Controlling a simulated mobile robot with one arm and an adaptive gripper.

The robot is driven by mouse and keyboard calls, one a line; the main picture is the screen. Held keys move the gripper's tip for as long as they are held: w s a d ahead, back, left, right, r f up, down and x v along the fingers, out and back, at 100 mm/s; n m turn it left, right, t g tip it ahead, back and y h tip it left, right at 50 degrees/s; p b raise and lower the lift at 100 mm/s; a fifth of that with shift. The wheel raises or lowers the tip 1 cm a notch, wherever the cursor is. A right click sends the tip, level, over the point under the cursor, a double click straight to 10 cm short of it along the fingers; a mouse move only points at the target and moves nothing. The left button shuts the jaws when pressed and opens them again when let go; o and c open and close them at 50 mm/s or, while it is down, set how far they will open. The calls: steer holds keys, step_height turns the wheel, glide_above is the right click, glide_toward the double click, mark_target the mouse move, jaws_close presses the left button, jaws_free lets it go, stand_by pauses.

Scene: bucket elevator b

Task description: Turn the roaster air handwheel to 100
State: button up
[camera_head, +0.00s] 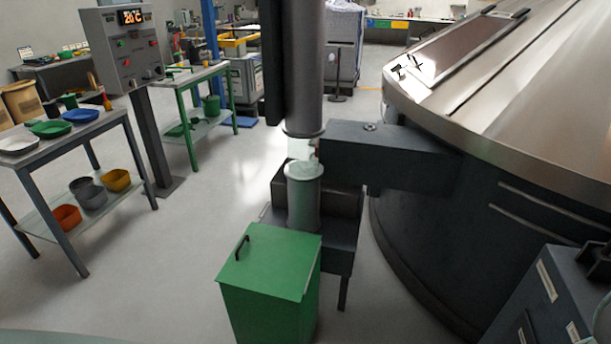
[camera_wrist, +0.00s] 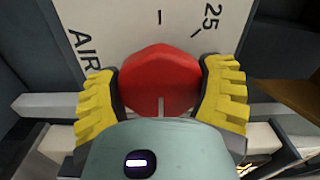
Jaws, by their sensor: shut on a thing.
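The red handwheel (camera_wrist: 165,88) fills the middle of the wrist view, in front of a pale plate (camera_wrist: 135,22). The plate carries the word AIR at the left, the number 25 at the upper right and short black tick marks. A thin pale line shows on the lower part of the wheel. My gripper (camera_wrist: 160,80) has its yellow ridged fingers on the left and right sides of the wheel and is shut on it. The lower edge of the wheel is hidden behind my gripper's body. Neither the wheel nor my gripper can be made out in the head view.
In the head view, a green lidded bin (camera_head: 268,285) stands beside a vertical pipe (camera_head: 303,200). A large round metal-topped machine (camera_head: 480,110) takes up the right. A display post (camera_head: 128,45) and tables (camera_head: 75,140) stand left, with clear floor between.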

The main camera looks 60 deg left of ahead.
steer(key=shift+f, duration=0.1)
stand_by(0.3)
steer(key=o, duration=1.1)
steer(key=shift+a, duration=0.1)
steer(key=v, duration=1.2)
steer(key=shift+w, duration=0.1)
